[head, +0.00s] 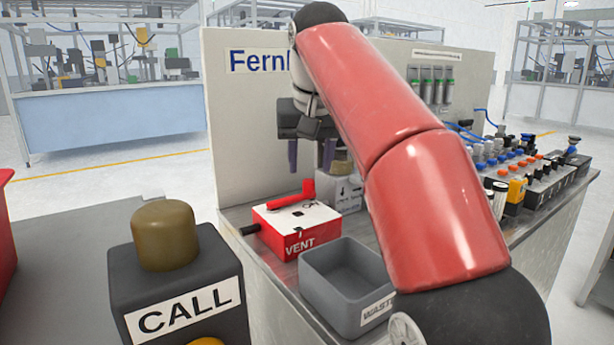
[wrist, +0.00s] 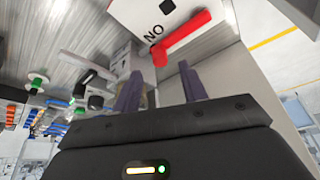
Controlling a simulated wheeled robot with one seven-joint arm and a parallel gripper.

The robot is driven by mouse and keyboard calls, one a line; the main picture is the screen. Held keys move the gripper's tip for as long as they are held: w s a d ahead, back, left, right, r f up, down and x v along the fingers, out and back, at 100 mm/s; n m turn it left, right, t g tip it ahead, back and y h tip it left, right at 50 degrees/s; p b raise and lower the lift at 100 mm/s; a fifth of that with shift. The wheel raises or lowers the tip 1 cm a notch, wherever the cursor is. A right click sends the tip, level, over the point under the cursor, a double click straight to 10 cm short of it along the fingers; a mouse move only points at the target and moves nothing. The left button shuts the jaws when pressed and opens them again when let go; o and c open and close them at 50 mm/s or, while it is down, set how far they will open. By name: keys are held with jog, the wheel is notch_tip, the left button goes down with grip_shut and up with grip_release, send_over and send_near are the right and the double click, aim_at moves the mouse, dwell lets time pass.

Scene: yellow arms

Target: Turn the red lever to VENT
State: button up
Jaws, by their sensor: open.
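The red lever (head: 290,197) lies across the white top of a red-sided box on the bench. The box front reads VENT (head: 300,245). In the wrist view the lever (wrist: 182,40) runs beside lettering that starts "NO" (wrist: 154,33) on the box's white face. My gripper (head: 310,160) is open and empty, its purple fingers pointing down, above and behind the box in the head view. In the wrist view the fingertips (wrist: 157,77) are close to one end of the lever; no contact can be made out.
A grey WASTE bin (head: 345,280) stands in front of the lever box. A light grey block (head: 345,190) with a knob is behind it, near my fingers. A black CALL box (head: 170,270) is at the front left. A row of valves (head: 530,165) lines the right.

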aim_at(308, 181)
jog(key=b+x, duration=0.1)
jog(key=x, duration=0.3)
jog(key=shift+f, duration=0.2)
grip_shut()
